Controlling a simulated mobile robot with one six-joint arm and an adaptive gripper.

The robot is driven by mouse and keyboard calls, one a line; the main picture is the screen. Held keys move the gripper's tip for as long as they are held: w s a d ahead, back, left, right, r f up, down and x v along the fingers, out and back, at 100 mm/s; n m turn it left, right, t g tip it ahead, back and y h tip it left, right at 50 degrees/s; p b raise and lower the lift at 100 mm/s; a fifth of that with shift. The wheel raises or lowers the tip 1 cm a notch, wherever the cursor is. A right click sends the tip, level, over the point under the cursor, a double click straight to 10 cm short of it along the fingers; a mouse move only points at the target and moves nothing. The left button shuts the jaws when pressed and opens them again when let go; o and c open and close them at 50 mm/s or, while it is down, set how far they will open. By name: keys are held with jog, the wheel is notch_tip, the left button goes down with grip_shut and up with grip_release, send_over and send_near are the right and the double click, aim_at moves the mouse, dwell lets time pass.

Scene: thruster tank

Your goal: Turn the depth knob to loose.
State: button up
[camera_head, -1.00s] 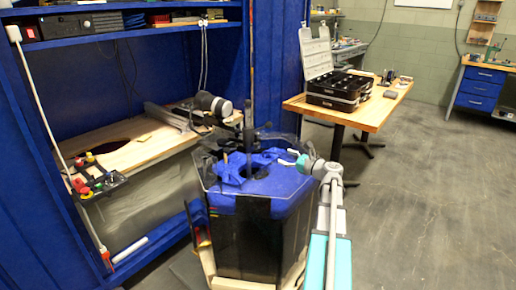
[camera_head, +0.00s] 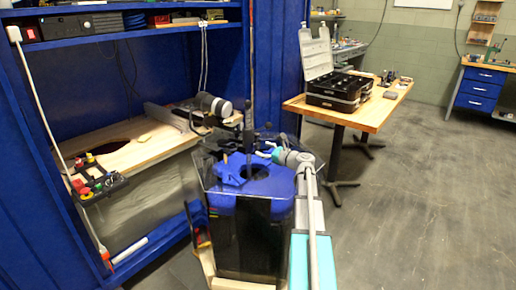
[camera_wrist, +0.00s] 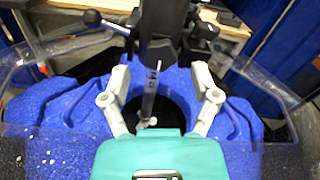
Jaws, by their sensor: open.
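The tank (camera_head: 250,235) is a dark, clear-walled vessel with a blue insert (camera_head: 268,188) that has a round dark opening. A black post with a clamp (camera_head: 248,140) stands over it. In the wrist view the clamp (camera_wrist: 165,22) has a ball-ended lever (camera_wrist: 92,17) on its left and a dark knob (camera_wrist: 206,30) on its right; I cannot tell which is the depth knob, and no markings are readable. My gripper (camera_head: 266,153) is open and empty beside the post. In the wrist view its fingers (camera_wrist: 161,76) are spread either side of a thin rod (camera_wrist: 150,90), apparently not touching it.
A blue cabinet with a wooden worktop (camera_head: 135,155) stands at the left, with a grey cylindrical device (camera_head: 214,105) on it. A wooden table (camera_head: 375,107) with a black case (camera_head: 338,92) is behind. Open floor (camera_head: 430,190) lies to the right.

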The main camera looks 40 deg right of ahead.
aim_at(259, 147)
jog(key=shift+x, duration=1.55)
grip_shut()
jog(key=shift+n, duration=0.8)
